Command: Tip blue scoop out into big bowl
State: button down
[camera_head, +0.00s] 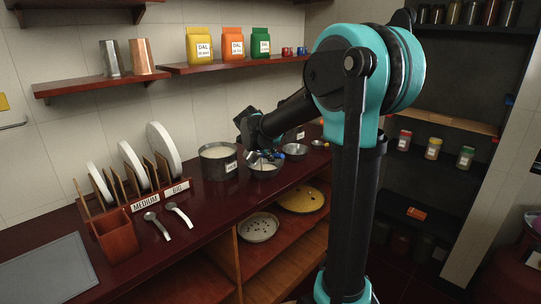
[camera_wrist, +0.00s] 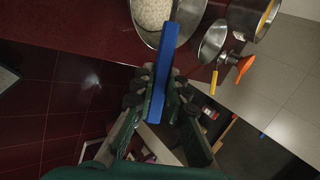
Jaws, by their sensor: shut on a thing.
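The blue scoop (camera_wrist: 164,70) shows as a long blue handle held between the fingers of my gripper (camera_wrist: 160,103) in the wrist view. Its far end reaches over the rim of a steel bowl (camera_wrist: 181,22) with white grains; I cannot make out the scoop's cup or its load. In the head view, my gripper (camera_head: 260,158) is just above a steel bowl (camera_head: 266,175) on the counter, and a bit of blue shows beside it. I take this as the big bowl, though no label on it is readable.
A large pot (camera_head: 219,168) with pale content stands left of the bowl. A smaller steel bowl (camera_head: 294,152) stands to the right. A pot (camera_wrist: 251,18) and an orange-handled utensil (camera_wrist: 244,66) show in the wrist view. Two spoons (camera_head: 168,220) lie by the plate rack.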

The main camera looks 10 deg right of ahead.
jog(key=w+d+f+m+g+y, duration=0.2)
jog(key=d+g+y, duration=0.3)
jog(key=y, duration=0.8)
jog(key=shift+w+d+f+m, duration=0.15)
jog(key=shift+d+f+m, duration=0.25)
jog(key=shift+d, duration=0.05)
dwell(1.3)
